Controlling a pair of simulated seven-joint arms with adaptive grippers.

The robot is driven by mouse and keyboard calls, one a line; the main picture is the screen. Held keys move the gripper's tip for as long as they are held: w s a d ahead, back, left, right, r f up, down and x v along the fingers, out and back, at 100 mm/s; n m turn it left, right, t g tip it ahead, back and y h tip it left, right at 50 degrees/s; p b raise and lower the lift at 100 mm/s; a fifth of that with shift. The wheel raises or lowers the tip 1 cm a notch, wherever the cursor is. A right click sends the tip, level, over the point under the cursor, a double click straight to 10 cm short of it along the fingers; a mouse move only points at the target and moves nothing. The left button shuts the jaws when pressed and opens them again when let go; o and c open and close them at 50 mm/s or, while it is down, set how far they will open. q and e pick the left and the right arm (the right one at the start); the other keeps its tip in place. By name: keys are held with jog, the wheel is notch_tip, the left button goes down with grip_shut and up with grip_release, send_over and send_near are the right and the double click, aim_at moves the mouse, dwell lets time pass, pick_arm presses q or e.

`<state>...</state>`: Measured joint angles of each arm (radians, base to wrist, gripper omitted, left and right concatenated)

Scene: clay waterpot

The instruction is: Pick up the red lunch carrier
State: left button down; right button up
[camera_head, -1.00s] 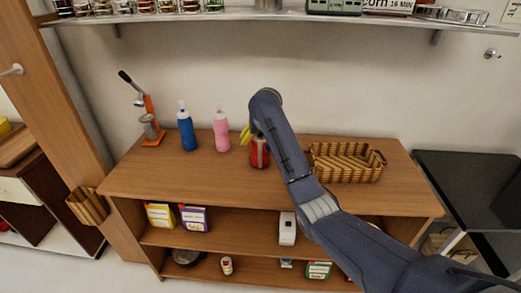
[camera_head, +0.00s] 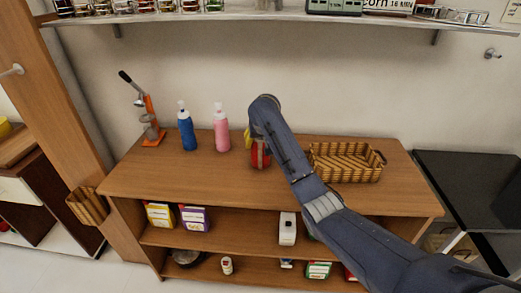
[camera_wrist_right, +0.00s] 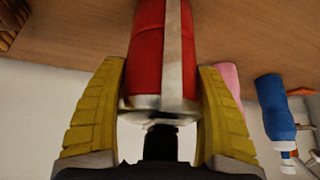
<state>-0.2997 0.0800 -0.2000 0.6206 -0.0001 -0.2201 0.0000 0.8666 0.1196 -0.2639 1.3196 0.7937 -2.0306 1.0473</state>
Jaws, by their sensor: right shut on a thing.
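The red lunch carrier (camera_head: 259,157) stands on the wooden counter, partly hidden behind my right arm in the head view. In the right wrist view the red lunch carrier (camera_wrist_right: 163,50) shows a red body with a pale vertical strip and a metal end. My right gripper (camera_head: 250,140) is at the carrier, its yellow fingers mostly hidden by the arm. In the right wrist view the yellow fingers of the right gripper (camera_wrist_right: 160,100) lie one on each side of the carrier, closed on it. My left gripper is not in view.
A pink bottle (camera_head: 221,128) and a blue bottle (camera_head: 186,127) stand left of the carrier. A wicker basket (camera_head: 345,176) sits to the right. A shelf (camera_head: 270,15) runs above. The counter's front (camera_head: 200,185) is clear.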

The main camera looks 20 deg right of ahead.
jog(key=shift+r, duration=0.1)
jog(key=c, duration=0.7)
